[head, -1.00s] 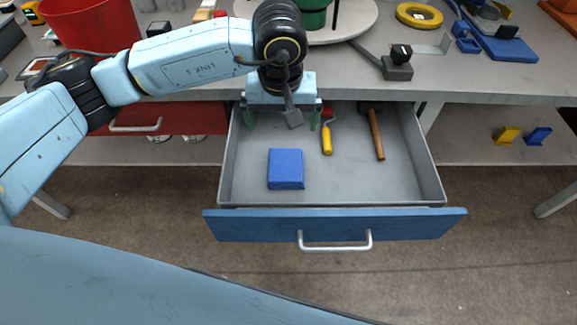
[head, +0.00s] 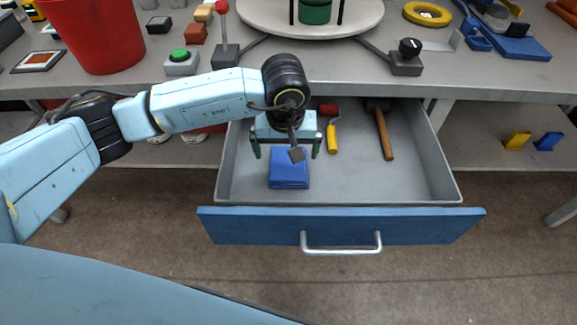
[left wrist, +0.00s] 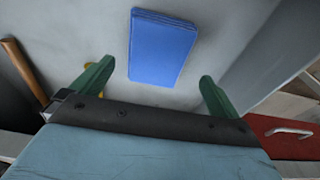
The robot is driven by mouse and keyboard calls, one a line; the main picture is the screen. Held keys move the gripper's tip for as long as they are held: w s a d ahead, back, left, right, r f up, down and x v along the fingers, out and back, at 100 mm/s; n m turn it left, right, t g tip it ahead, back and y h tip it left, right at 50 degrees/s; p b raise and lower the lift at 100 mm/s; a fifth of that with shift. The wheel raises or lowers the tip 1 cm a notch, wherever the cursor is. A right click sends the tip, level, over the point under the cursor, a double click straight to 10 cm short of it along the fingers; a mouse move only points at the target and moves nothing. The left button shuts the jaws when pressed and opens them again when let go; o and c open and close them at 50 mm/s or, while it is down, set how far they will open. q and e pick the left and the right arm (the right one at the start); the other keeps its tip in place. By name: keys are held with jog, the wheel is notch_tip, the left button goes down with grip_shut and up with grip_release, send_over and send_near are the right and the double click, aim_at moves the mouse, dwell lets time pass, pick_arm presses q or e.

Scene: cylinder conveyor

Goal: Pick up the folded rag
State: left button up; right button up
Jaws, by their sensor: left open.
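The folded rag (head: 289,171) is a flat blue square lying on the floor of the open grey drawer (head: 345,193), left of its middle. My left gripper (head: 287,154) is open and empty, with its two green fingers spread over the far part of the rag in the head view. In the left wrist view the whole top of the rag (left wrist: 162,47) shows beyond and between the fingertips (left wrist: 157,72), and neither finger seems to touch it. My right gripper is not in view.
A yellow-handled tool (head: 332,138) and a wooden-handled hammer (head: 385,136) lie in the drawer right of the rag. The workbench edge (head: 400,91) overhangs the drawer's back. The blue drawer front (head: 420,226) with its handle stands nearest me.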

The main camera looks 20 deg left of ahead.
aim_at(289, 162)
pick_arm(q)
jog(key=f, duration=0.1)
jog(key=f+b, duration=0.1)
jog(key=f, duration=0.1)
jog(key=w+f, duration=0.1)
jog(key=f, duration=0.1)
jog(key=shift+d, duration=0.15)
jog(key=shift+r, duration=0.1)
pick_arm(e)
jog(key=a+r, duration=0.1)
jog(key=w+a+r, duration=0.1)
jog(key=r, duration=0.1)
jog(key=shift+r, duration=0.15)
pick_arm(q)
jog(key=c, duration=0.9)
jog(key=shift+r, duration=0.2)
notch_tip(289, 162, up, 10)
jog(key=p, duration=0.2)
jog(key=shift+f, duration=0.2)
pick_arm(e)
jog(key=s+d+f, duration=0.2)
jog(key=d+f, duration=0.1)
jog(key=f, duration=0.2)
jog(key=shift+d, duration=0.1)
